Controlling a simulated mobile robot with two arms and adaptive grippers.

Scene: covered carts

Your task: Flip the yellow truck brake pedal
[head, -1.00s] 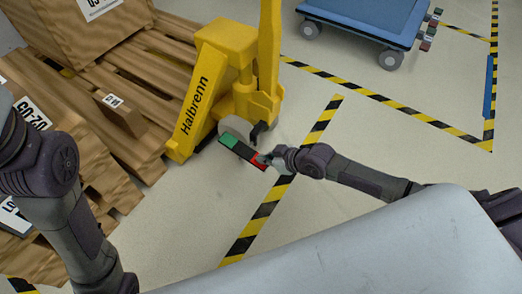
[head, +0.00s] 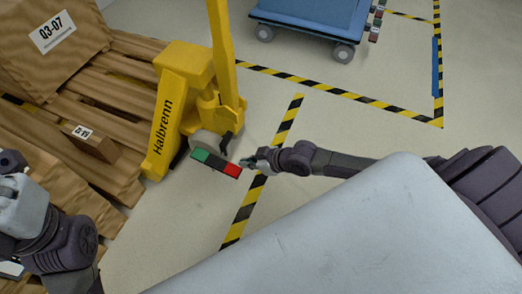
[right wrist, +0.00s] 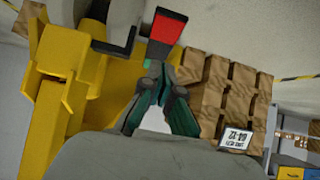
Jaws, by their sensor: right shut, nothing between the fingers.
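The yellow truck (head: 166,118), marked Halbrenn, stands left of centre in the head view. Its pedal bar (head: 214,161) sticks out low at its near side, with a green left end, a black middle and a red right end (head: 232,169). My right gripper (head: 248,162) is shut and empty, right beside the red end; I cannot tell whether they touch. In the right wrist view the shut fingertips (right wrist: 160,70) are just below the red end (right wrist: 164,27). My left arm shows at the left edge of the head view, but its fingers do not.
Wooden pallets (head: 105,160) with a cardboard box (head: 60,45) are at the left, close to the truck. A blue cart (head: 315,18) stands at the back. Yellow-black floor tape (head: 340,93) crosses the floor.

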